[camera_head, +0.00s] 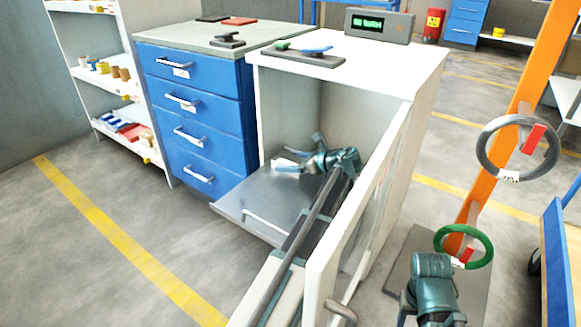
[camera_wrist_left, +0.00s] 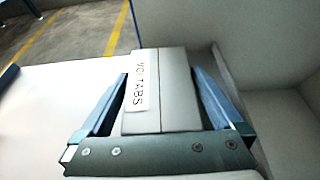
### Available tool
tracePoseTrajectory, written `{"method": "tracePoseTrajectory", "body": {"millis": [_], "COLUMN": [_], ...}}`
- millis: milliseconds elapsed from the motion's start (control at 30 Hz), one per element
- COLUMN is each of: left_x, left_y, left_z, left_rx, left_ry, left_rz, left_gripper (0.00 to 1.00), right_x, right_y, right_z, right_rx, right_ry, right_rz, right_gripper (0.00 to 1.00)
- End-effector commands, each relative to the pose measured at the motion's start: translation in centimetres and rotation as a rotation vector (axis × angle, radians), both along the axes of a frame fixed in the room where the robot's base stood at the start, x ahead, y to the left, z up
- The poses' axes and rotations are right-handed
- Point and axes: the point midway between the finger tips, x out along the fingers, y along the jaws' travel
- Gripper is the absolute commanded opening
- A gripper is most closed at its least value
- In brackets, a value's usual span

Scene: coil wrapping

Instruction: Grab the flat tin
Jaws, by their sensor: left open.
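The flat tin (camera_wrist_left: 174,88) is a pale grey box with a white label reading "VCI TABS", in the left wrist view. My left gripper (camera_wrist_left: 160,78) is open, with one blue finger on each side of the tin. Whether the fingers touch it I cannot tell. In the head view my left gripper (camera_head: 298,152) reaches into the open white cabinet, low over its grey pull-out shelf (camera_head: 245,207). The tin is mostly hidden there by the gripper. Part of my right arm shows at the bottom right of the head view, but its gripper does not.
The open cabinet door (camera_head: 368,205) stands close to the right of my left arm. A blue drawer unit (camera_head: 197,130) stands left of the cabinet. An orange post (camera_head: 530,75) at the right carries a grey coil (camera_head: 487,158) and a green coil (camera_head: 440,235).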

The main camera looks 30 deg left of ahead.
Motion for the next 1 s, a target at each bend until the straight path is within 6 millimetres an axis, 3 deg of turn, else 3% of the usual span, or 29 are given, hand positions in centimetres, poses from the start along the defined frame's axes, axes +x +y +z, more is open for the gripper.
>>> {"method": "tracePoseTrajectory", "body": {"millis": [100, 533, 1000], "left_x": [0.0, -0.01, 0.0], "left_y": [-0.05, -0.09, -0.08], "left_z": [0.06, 0.07, 0.59], "left_rx": [0.0, 0.0, 0.001], "left_ry": [0.0, 0.0, 0.0], "left_rz": [0.0, 0.0, 0.0], "left_gripper": [0.98, 0.21, 0.19], "right_x": [0.0, -0.01, 0.0], "right_y": [0.0, 0.0, 0.0], "right_z": [0.07, 0.07, 0.56], "right_rx": [0.0, 0.0, 0.0], "right_ry": [0.0, 0.0, 0.0], "right_rz": [0.0, 0.0, 0.0], "right_gripper": [0.5, 0.5, 0.5]}}
